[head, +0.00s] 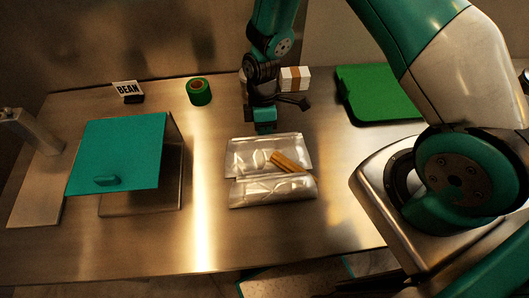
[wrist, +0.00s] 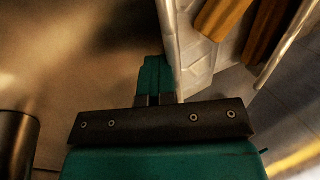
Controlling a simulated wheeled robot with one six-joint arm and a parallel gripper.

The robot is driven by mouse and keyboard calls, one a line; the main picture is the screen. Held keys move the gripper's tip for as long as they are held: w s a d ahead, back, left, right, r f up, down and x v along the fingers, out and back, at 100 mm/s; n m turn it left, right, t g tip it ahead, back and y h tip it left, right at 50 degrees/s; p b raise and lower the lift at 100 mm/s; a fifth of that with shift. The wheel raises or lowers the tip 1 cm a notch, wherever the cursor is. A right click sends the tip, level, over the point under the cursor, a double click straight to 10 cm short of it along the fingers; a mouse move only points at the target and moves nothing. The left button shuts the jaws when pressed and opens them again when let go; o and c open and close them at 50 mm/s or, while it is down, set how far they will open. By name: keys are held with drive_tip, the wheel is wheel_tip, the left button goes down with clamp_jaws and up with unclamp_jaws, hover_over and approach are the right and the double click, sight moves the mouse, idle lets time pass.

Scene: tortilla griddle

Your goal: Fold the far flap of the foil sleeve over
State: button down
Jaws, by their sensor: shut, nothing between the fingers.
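The silver foil sleeve (head: 270,196) lies on the steel counter in the middle of the head view. Its far flap (head: 240,156) lies flat and spread out behind the near part. Brown strips of food (head: 288,162) rest on the foil; they also show in the wrist view (wrist: 228,18). My gripper (head: 265,128) is at the far edge of the far flap, pointing down. In the wrist view its fingers (wrist: 154,80) are together beside the foil's edge (wrist: 195,55). Nothing is held. Whether the fingertips touch the foil, I cannot tell.
A box with a teal lid (head: 120,150) stands at the left, with a BEAN label (head: 127,90) behind it. A green tape roll (head: 199,92) and a white banded stack (head: 295,78) are at the back. A green board (head: 375,95) lies back right. The counter left of the foil is clear.

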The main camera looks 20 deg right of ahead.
drive_tip(key=shift+s+a+r, duration=0.1)
drive_tip(key=shift+s+r, duration=0.1)
drive_tip(key=shift+s, duration=0.25)
